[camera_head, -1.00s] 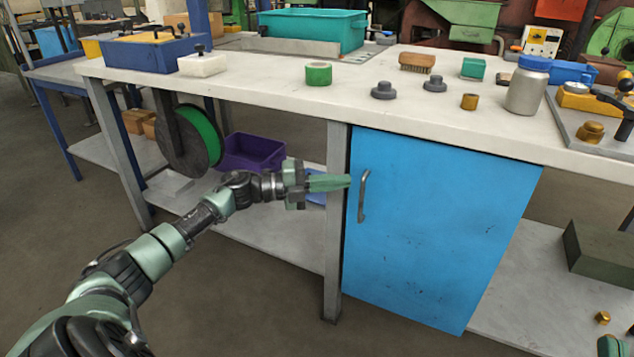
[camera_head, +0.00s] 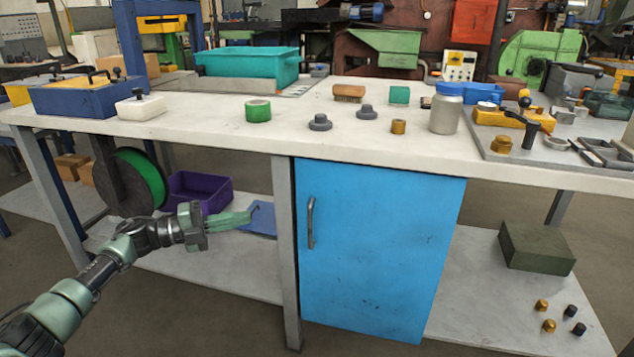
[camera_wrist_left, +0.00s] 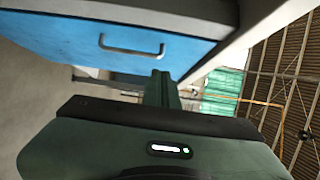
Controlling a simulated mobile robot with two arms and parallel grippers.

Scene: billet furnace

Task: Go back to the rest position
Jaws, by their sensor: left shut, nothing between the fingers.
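My left gripper (camera_head: 230,220) is shut and empty in the head view. It hangs in front of the bench, left of the blue cabinet door (camera_head: 375,250), apart from the door's grey handle (camera_head: 311,223). The door looks closed. In the left wrist view, the shut green fingers (camera_wrist_left: 161,90) point toward the blue door (camera_wrist_left: 60,40) with its handle (camera_wrist_left: 130,48). My right gripper is not in view.
The white workbench (camera_head: 200,122) carries a green tape roll (camera_head: 258,111), a grey jar (camera_head: 446,112) and a teal bin (camera_head: 248,66). A purple bin (camera_head: 200,190) and a reel (camera_head: 130,182) are below. A bench leg (camera_head: 286,255) stands close right of the gripper.

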